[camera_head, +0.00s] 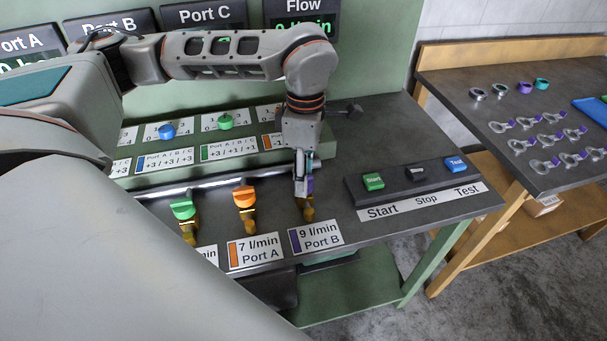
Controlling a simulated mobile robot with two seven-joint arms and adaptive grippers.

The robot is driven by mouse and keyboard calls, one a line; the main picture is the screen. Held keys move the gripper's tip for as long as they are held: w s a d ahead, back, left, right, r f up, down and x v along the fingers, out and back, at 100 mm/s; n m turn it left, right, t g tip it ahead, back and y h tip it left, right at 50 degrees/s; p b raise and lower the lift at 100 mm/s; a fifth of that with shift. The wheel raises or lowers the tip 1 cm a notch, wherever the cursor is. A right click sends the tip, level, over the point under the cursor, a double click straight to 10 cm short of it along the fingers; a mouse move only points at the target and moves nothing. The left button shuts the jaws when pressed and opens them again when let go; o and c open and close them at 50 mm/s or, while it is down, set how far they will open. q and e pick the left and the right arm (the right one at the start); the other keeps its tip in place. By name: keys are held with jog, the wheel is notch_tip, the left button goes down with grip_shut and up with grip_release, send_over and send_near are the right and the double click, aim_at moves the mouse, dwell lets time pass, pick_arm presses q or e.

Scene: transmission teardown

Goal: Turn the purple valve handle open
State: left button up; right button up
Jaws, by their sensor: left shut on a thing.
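The purple valve handle (310,184) is at the right end of the row of valves, above the "9 l/min Port B" label (316,236). Only a sliver of it shows beside my gripper. Its brass valve body (308,209) shows below. My left gripper (302,186) points down from above and is shut on the purple handle, hiding most of it. The handle's exact angle cannot be told. My right gripper is not in view.
The orange valve handle (245,196) and green valve handle (184,208) stand to the left along a metal pipe. A button box (393,185) with Start, Stop and Test sits to the right. A side table (480,130) holds rings and several rod-like parts.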

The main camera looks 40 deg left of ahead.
pick_arm(q)
jog(key=n, duration=0.8)
jog(key=shift+a, duration=0.1)
jog(key=n, duration=0.4)
jog(key=shift+s+t, duration=0.1)
jog(key=shift+t, duration=0.3)
jog(key=shift+n, duration=2.1)
jog(key=o, duration=1.1)
